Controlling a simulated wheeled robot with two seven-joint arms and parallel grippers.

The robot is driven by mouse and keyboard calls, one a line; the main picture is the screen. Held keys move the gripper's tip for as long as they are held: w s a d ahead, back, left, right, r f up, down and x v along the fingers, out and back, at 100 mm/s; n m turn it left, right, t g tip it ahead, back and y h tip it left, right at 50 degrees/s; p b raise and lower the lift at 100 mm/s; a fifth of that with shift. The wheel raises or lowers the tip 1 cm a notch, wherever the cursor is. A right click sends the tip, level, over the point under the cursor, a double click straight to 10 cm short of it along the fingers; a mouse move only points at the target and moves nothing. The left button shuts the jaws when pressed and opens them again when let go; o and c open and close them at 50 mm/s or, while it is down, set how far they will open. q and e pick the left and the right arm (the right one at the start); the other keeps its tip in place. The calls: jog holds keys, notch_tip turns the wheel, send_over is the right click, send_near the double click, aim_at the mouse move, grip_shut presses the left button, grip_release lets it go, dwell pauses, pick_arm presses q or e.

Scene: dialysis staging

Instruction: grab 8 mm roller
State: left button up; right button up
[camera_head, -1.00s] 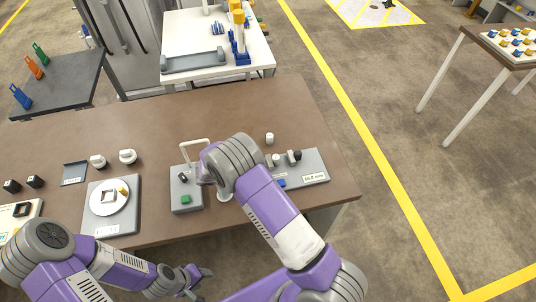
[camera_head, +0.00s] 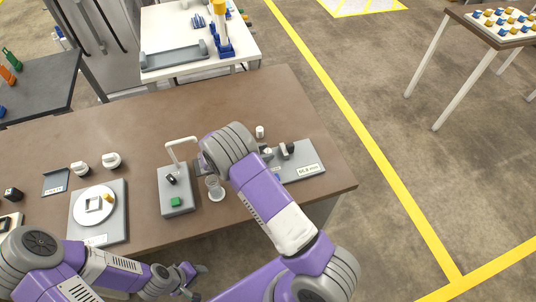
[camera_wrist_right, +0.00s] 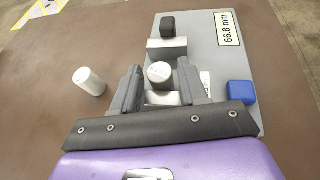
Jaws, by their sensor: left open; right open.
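A pale, round-topped roller (camera_wrist_right: 160,72) stands on the grey gauge plate (camera_wrist_right: 222,75) marked 66.8 mm, between metal blocks. My right gripper (camera_wrist_right: 160,78) is open, its two fingers on either side of this roller with a gap showing. A second white roller (camera_wrist_right: 90,84) stands on the table left of the fingers; it also shows in the head view (camera_head: 260,132). No size mark is readable on either roller. In the head view my right arm hides its fingers and part of the gauge plate (camera_head: 308,172). My left gripper (camera_head: 190,278) is open and empty in front of the table.
A black block (camera_wrist_right: 168,25) and a blue block (camera_wrist_right: 240,92) sit on the gauge plate. The brown table's right end (camera_head: 335,190) is clear.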

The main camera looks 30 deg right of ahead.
jog(key=shift+a, duration=0.1)
grip_shut()
